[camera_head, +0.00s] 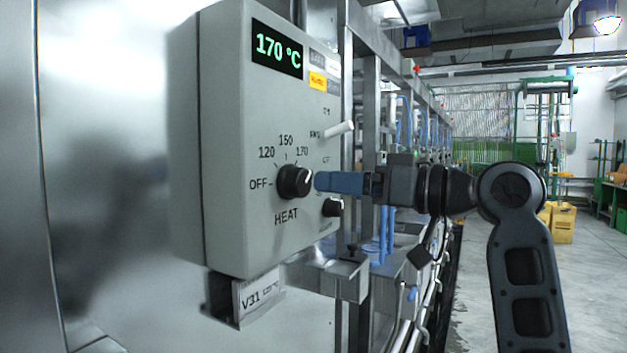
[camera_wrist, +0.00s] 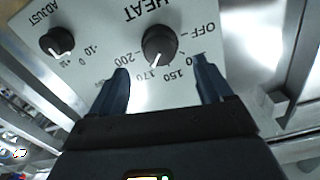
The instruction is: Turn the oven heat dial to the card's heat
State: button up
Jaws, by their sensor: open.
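The heat dial (camera_head: 294,182) is a black round knob on the grey control box (camera_head: 222,130), marked OFF, 120, 150 and 170. A 200 mark also shows in the wrist view, where the dial (camera_wrist: 160,45) has its white pointer line toward 170. The green display (camera_head: 277,48) reads 170 °C. A card (camera_head: 259,293) below the box reads V31; the rest of its small text is unclear. My gripper (camera_head: 318,181) is just in front of the dial's right side. In the wrist view my gripper (camera_wrist: 163,72) is open, its blue fingers apart and the dial between and beyond them.
A smaller ADJUST knob (camera_head: 332,207) sits right of and below the dial; it also shows in the wrist view (camera_wrist: 56,42). A white lever switch (camera_head: 340,129) sticks out above my gripper. Metal framework (camera_head: 372,110) stands behind. Open floor lies at right.

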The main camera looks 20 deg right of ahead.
aim_at(305, 182)
jog(key=shift+p+x, duration=0.5)
jog(key=shift+x, duration=2.15)
jog(key=shift+c, duration=0.3)
jog(key=c, duration=1)
